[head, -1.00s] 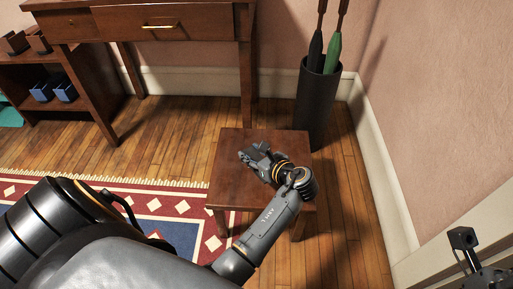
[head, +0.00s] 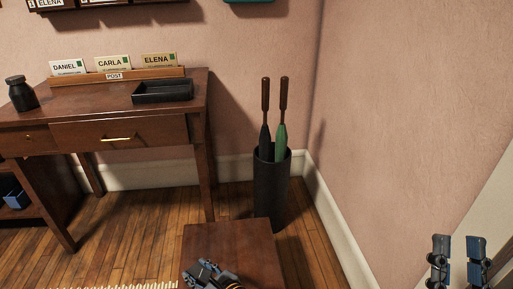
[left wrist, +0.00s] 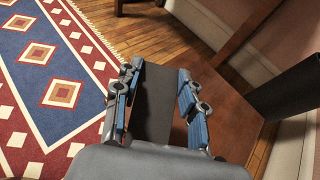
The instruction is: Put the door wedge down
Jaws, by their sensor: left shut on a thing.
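My left gripper (head: 208,271) is low over the small brown side table (head: 235,240), at the bottom edge of the head view. In the left wrist view its blue-padded fingers (left wrist: 157,108) are shut on the dark grey door wedge (left wrist: 155,95). The side table (left wrist: 228,122) shows below and to the right of the wedge there. I cannot tell whether the wedge touches the tabletop. My right gripper (head: 457,262) is at the lower right of the head view, its two fingers apart with nothing between them.
A dark umbrella stand (head: 271,195) holding a black and a green umbrella stands just behind the side table. A desk (head: 120,130) with a card rack and black tray (head: 163,92) is at left. A patterned rug (left wrist: 45,80) lies beside the side table.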

